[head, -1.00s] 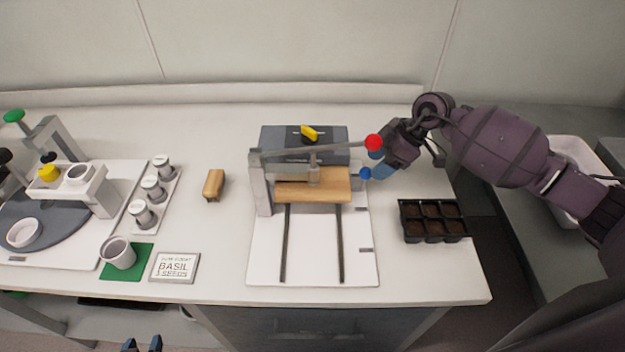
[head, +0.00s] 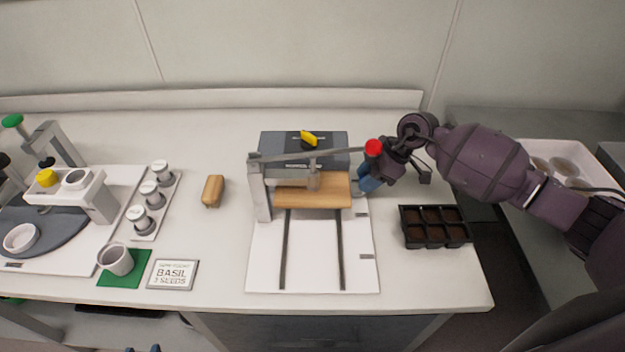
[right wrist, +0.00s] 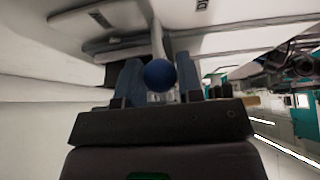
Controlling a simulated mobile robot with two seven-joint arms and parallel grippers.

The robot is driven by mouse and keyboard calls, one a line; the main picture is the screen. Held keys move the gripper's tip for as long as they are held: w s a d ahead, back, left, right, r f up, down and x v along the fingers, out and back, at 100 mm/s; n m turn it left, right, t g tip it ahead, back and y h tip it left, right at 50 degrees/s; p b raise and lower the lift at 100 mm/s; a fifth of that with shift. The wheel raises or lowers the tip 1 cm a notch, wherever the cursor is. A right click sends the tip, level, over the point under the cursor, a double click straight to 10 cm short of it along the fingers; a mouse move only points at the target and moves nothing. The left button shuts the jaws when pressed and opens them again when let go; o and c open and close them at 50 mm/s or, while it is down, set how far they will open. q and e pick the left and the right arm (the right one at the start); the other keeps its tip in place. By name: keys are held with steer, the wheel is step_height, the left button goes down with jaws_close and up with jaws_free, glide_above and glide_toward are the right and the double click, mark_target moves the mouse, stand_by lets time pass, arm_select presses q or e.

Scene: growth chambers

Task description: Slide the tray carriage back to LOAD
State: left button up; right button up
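The tray carriage shows as a wooden block (head: 300,193) under the metal crossbar, at the back end of two dark rails on a white base plate (head: 312,270). Its blue knob is hidden in the head view but shows as a blue ball (right wrist: 159,75) in the right wrist view. My right gripper (head: 364,183) is at the carriage's right side. Its fingers (right wrist: 159,82) stand on either side of the ball; I cannot tell whether they press on it. My left gripper (head: 142,350) barely shows at the bottom edge, its two tips apart.
A red-tipped lever (head: 373,147) hangs close above my right gripper. A black seedling tray (head: 434,227) is to its right. A grey box with a yellow knob (head: 309,138) stands behind. The rails in front of the block are clear. A wooden-handled brush (head: 213,190) lies left.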

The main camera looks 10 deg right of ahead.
steer(key=shift+s+a+r+p, duration=0.15)
steer(key=shift+s+p, duration=0.45)
steer(key=shift+p, duration=0.1)
steer(key=shift+s+a+p, duration=0.2)
steer(key=shift+s+p, duration=0.65)
steer(key=shift+p, duration=0.05)
steer(key=shift+s+a+p, duration=0.15)
steer(key=shift+s+p, duration=0.3)
steer(key=shift+s, duration=0.05)
steer(key=shift+s+a+p, duration=0.15)
steer(key=shift+s+p, duration=0.5)
steer(key=shift+p, duration=0.05)
steer(key=shift+s+a, duration=0.15)
steer(key=shift+s, duration=0.55)
steer(key=shift+s+a+p, duration=0.25)
steer(key=shift+s+p, duration=0.35)
steer(key=shift+s, duration=0.3)
steer(key=shift+s+a+f, duration=0.1)
steer(key=shift+s+a, duration=0.45)
steer(key=shift+s, duration=1.55)
steer(key=shift+s+a+f, duration=0.1)
steer(key=shift+s+a, duration=0.45)
steer(key=shift+s, duration=1.6)
steer(key=shift+s+a, duration=0.55)
steer(key=shift+s, duration=1.55)
steer(key=o, duration=0.6)
steer(key=shift+o, duration=0.2)
